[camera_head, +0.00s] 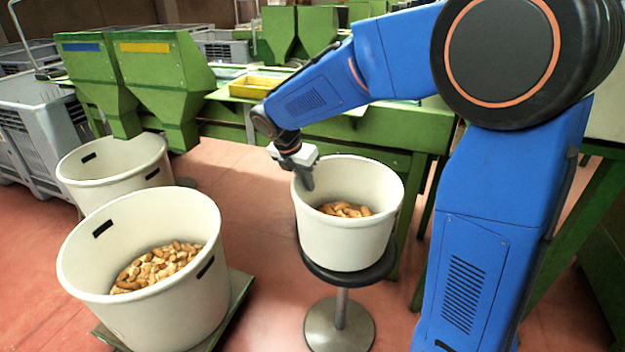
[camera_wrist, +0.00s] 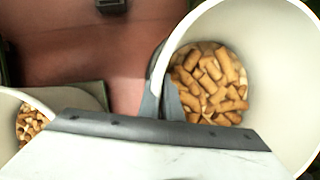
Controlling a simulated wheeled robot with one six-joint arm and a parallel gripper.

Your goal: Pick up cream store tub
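A cream tub (camera_head: 345,243) with cork stoppers in it stands upright on a round dark stool (camera_head: 377,270). My gripper (camera_head: 304,178) is at the left side of its rim, pointing down. In the wrist view the same tub (camera_wrist: 287,60) fills the right side. The two grey fingers (camera_wrist: 162,98) sit on either side of its wall, one outside and one inside, closed up against it with no clear gap. The lower part of the fingers is hidden by the gripper body. The tub appears to rest on the stool.
A larger cream tub of corks (camera_head: 150,310) stands on a low green platform (camera_head: 238,290) at front left. Another cream tub (camera_head: 110,190) is behind it. Green machines (camera_head: 165,85) and a green bench (camera_head: 390,140) line the back. Red floor between the tubs is clear.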

